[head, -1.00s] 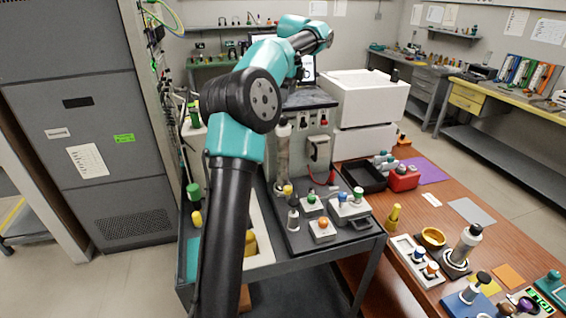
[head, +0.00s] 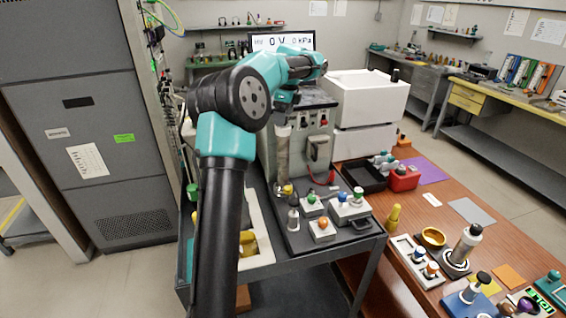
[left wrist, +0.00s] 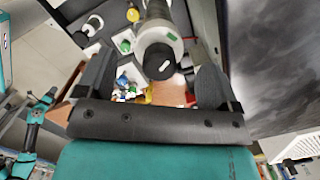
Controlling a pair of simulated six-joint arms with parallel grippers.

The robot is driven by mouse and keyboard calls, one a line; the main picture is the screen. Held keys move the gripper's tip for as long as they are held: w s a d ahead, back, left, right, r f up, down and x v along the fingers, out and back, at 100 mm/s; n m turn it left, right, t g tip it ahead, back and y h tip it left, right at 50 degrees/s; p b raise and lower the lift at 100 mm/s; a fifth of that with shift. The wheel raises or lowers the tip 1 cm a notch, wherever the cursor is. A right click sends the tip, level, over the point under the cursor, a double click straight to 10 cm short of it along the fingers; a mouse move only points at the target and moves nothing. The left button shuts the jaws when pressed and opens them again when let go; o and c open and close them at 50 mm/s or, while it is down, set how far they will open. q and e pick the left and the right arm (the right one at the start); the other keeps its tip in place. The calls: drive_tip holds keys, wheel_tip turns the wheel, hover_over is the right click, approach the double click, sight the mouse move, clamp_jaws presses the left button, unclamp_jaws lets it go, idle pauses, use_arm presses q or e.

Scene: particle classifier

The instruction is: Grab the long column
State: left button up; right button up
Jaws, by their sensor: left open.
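The long column (head: 282,158), a grey cylinder with a white collar near its top, stands upright on the dark cart beside the grey equipment box. My left gripper (head: 285,103) is just above its top in the head view. In the left wrist view the column's dark end cap and white collar (left wrist: 160,50) show between the two spread fingers of my left gripper (left wrist: 155,85). The fingers are open, with gaps on both sides. I cannot tell how far down they reach along the column. My right gripper is not in view.
The grey equipment box (head: 318,140) stands close to the column's right. Small button boxes, including one with an orange top (head: 322,230), sit at its base. A white box (head: 362,98) stands behind. A wooden table (head: 385,260) with several items is to the right.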

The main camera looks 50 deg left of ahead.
use_arm(q)
wheel_tip(320, 180, down, 4)
drive_tip(key=shift+s+a+f, duration=0.15)
idle(0.5)
clamp_jaws()
idle(0.7)
